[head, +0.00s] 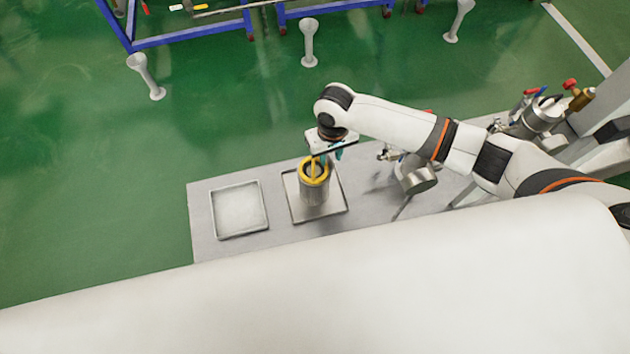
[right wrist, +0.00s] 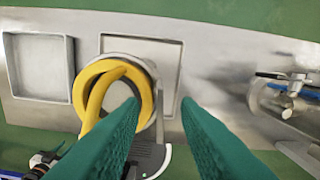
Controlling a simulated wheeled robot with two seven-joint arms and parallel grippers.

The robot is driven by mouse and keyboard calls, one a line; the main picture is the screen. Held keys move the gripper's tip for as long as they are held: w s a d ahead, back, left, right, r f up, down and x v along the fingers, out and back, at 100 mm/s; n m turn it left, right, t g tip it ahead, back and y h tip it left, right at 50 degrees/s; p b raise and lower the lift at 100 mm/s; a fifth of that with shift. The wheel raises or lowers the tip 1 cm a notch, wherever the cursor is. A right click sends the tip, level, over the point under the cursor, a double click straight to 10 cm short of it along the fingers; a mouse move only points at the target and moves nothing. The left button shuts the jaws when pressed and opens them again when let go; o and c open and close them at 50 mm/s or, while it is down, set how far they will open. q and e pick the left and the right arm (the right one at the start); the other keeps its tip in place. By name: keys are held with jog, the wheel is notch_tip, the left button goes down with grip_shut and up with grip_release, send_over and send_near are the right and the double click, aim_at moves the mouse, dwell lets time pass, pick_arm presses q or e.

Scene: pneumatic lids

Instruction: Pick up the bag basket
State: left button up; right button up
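The bag basket (head: 314,187) is a grey metal cylinder with a yellow ring-shaped handle on top. It stands upright in the right-hand shallow tray (head: 298,213) on the grey bench. My right gripper (head: 329,156) is just above and beside the basket's top, at the end of the arm from the right. My left gripper is not in view.
An empty shallow tray (head: 239,209) lies on the bench left of the basket. Metal vessels and valves (head: 415,175) stand on the right, under and beside my right arm. A blue frame (head: 190,38) stands at the back; green floor (head: 90,190) is clear on the left.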

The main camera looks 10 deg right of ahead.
jog(key=shift+c, duration=0.4)
grip_shut()
dwell(0.9)
